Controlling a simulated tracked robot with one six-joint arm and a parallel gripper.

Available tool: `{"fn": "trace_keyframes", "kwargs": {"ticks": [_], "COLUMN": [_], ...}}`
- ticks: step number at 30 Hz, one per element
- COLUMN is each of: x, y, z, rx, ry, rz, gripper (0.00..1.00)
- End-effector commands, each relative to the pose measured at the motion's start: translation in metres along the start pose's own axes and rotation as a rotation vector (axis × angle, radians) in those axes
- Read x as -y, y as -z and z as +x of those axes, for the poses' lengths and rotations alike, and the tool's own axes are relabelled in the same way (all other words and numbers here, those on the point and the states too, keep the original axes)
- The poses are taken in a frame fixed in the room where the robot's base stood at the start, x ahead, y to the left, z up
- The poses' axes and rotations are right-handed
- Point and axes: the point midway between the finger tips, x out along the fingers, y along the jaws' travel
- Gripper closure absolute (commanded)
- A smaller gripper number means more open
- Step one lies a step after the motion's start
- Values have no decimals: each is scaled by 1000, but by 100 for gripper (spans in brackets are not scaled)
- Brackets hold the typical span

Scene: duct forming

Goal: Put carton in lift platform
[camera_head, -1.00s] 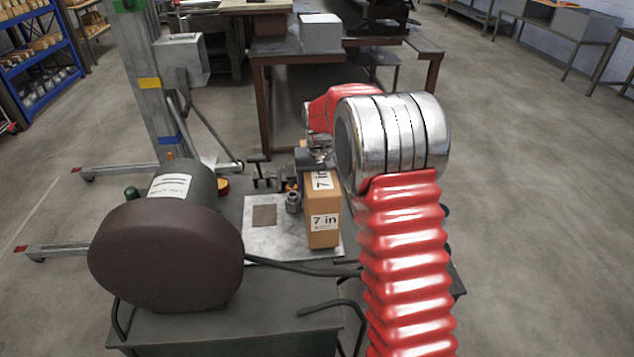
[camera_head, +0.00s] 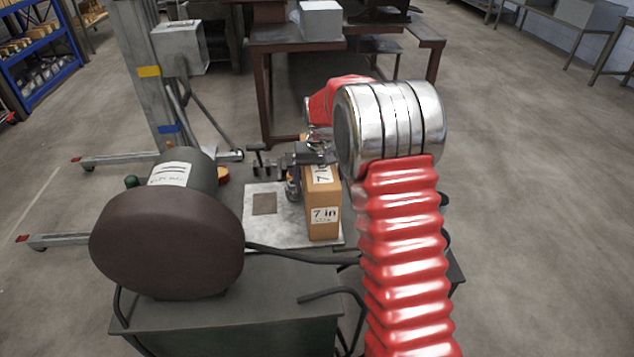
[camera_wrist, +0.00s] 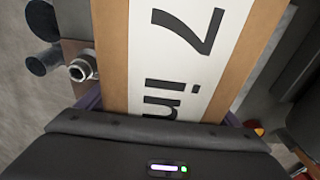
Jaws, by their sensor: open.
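The carton (camera_head: 324,222) is a tall brown box with white labels marked 7 in. It stands upright on a light grey plate (camera_head: 262,228). My gripper (camera_head: 314,160) is at the top of the carton and open. In the wrist view, the carton (camera_wrist: 115,50) lies directly ahead of the gripper, with a purple jaw part showing on each side of it. I cannot tell whether the jaws touch it. A lift with a grey mast (camera_head: 143,75) and floor legs stands at the left. I cannot tell which part is its platform.
A round dark machine (camera_head: 165,245) stands left of the carton on a dark bench (camera_head: 230,328). Metal fittings (camera_head: 291,188) are close to the carton's left side. A brown table (camera_head: 285,48) stands behind.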

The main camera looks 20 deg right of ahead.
Motion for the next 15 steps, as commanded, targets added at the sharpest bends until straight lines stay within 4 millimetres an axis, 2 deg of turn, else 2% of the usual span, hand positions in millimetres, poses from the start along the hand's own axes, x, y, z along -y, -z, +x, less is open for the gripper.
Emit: {"fn": "trace_keyframes", "kwargs": {"ticks": [8, 15], "x": [0, 0], "y": [1, 1], "z": [-7, -39], "rx": [-2, -3], "ry": [0, 0], "rz": [0, 0], "gripper": [14, 14]}}
